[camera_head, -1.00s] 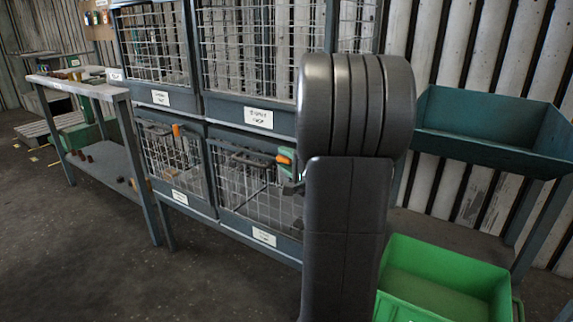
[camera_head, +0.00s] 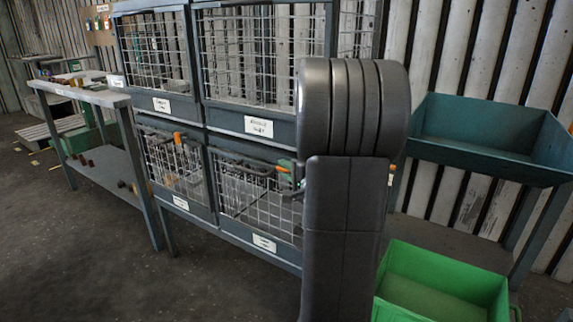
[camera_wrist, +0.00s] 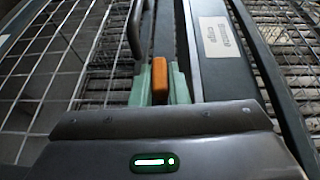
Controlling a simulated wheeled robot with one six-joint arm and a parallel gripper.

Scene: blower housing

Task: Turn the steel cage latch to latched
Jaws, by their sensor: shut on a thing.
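The latch has an orange handle (camera_head: 283,170) at the top right of the lower right wire cage (camera_head: 255,200) in the head view. In the wrist view the orange handle (camera_wrist: 160,78) stands between the pale green fingers of my gripper (camera_wrist: 160,88), which is shut on it. The fingers touch both sides of the handle. In the head view my arm hides most of my gripper and the right end of this cage.
A second orange handle (camera_head: 178,138) is on the lower left cage (camera_head: 178,170). Larger wire cages (camera_head: 262,60) sit above. A workbench (camera_head: 85,97) stands left, a teal tray (camera_head: 490,135) and a green bin (camera_head: 440,300) right. The floor in front is clear.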

